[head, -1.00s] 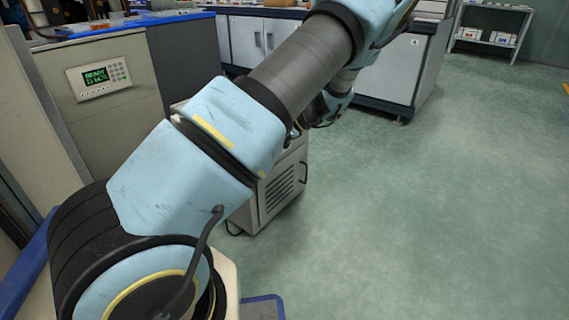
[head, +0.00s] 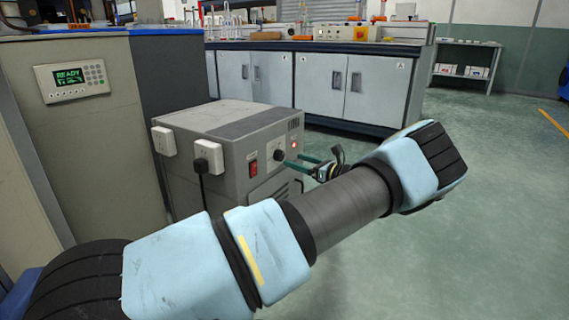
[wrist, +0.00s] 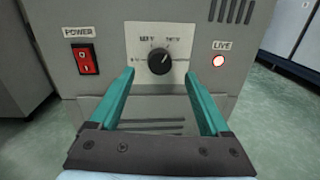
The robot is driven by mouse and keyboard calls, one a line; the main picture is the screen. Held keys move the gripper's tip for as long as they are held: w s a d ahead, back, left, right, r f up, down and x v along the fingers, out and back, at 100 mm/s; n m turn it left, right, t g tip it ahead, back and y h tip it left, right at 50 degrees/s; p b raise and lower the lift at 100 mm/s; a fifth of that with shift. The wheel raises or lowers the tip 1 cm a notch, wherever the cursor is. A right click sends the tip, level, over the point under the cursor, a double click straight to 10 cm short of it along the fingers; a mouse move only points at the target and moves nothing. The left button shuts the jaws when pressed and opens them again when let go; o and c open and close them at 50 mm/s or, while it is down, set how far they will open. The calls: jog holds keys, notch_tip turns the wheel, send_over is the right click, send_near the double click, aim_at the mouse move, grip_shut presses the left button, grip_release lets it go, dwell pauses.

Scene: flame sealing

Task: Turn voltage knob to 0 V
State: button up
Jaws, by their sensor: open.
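The voltage knob (wrist: 159,61) is a round black dial on a pale scale plate on the front of a grey power box (head: 235,128). It also shows in the head view (head: 279,156). Its pointer tilts up and slightly right in the wrist view; the scale markings are too small to read. My gripper (wrist: 160,78) is open, its two teal fingers pointing at the panel, one to each side of the knob and a little below it. The fingers look apart from the knob. In the head view my gripper (head: 301,163) is just right of the knob.
A cabinet with a READY display (head: 71,78) stands left of the box. Lab benches (head: 325,80) are behind; the floor at right is clear.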

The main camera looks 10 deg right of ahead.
aim_at(282, 156)
jog(key=b+x, duration=0.1)
jog(key=x, duration=0.3)
jog(key=shift+a+f+b, duration=0.15)
jog(key=shift+b, duration=0.15)
jog(key=shift+w+a, duration=0.4)
jog(key=shift+w, duration=0.15)
jog(key=shift+c, duration=0.3)
grip_shut()
